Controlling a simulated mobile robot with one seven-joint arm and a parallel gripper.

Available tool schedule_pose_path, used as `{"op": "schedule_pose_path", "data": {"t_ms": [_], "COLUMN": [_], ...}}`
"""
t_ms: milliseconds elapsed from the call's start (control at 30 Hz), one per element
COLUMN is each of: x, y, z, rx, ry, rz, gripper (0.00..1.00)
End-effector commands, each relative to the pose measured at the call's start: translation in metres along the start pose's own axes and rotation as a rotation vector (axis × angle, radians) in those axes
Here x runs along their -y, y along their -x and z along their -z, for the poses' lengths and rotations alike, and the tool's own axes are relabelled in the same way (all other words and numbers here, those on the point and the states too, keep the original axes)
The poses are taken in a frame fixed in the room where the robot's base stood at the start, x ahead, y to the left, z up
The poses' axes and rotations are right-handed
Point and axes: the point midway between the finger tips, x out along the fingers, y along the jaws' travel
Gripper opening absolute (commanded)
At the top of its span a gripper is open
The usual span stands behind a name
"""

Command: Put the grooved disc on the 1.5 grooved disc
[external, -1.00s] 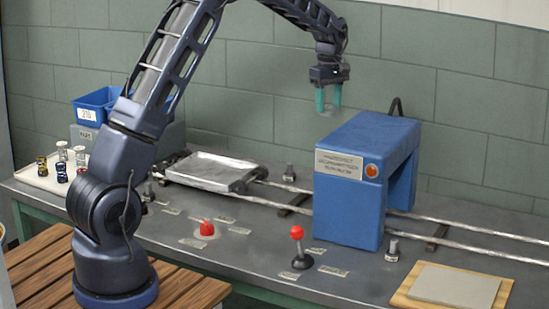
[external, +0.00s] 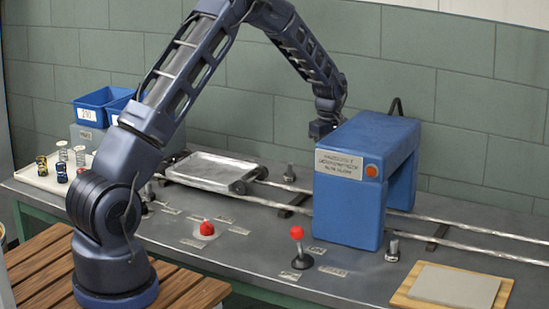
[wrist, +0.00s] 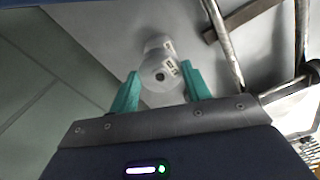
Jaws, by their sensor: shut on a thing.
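In the wrist view, my gripper (wrist: 160,88) is shut on a pale grey grooved disc (wrist: 150,82), with a dark centre hole and a small label, between its teal fingers. A second pale round piece with a label (wrist: 157,45) shows just beyond it, partly covered; it may be the 1.5 grooved disc, but I cannot read the label or tell whether the two touch. In the external view, my wrist is low behind the left end of the blue machine (external: 345,205), which hides the fingers and the held disc.
A rail track (external: 470,250) runs under the blue machine, with a metal tray cart (external: 208,171) to its left. A red-knobbed lever (external: 297,233) and red button (external: 207,228) stand in front.

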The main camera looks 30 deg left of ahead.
Motion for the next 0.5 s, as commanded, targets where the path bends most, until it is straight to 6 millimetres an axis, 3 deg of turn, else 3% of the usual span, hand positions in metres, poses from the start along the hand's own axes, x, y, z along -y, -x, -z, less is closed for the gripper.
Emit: {"op": "schedule_pose_path", "data": {"t_ms": [300, 500], "x": [0.0, 0.0], "y": [-0.038, -0.04], "z": [0.0, 0.0], "rx": [0.0, 0.0], "ry": [0.0, 0.0], "rz": [0.002, 0.0], "gripper": [0.16, 0.16]}}
